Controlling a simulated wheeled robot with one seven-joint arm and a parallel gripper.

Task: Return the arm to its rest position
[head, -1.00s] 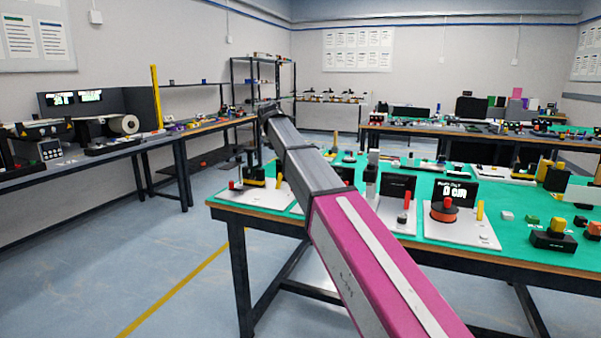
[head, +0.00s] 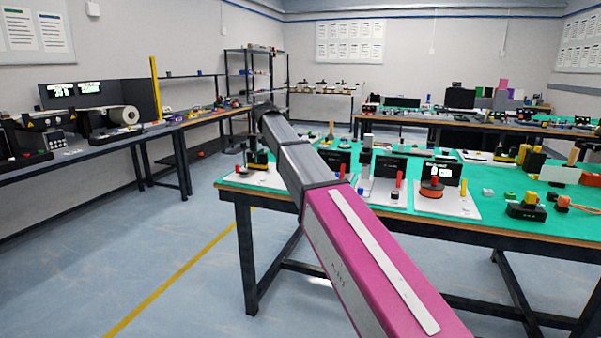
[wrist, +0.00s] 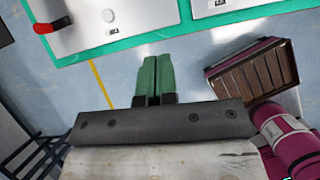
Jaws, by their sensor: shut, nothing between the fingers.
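My gripper (wrist: 155,80) shows in the wrist view with its two green fingers together and nothing between them. It hangs over the blue-grey floor, just off the edge of the green-topped table (wrist: 125,45). My arm, magenta and grey, stretches across the head view from the lower right up toward the table's left part. The gripper itself cannot be made out in the head view.
The green-topped table (head: 340,213) carries white boards, including one with an orange reel (head: 432,188), and several small blocks. Floor (head: 130,230) at left is clear.

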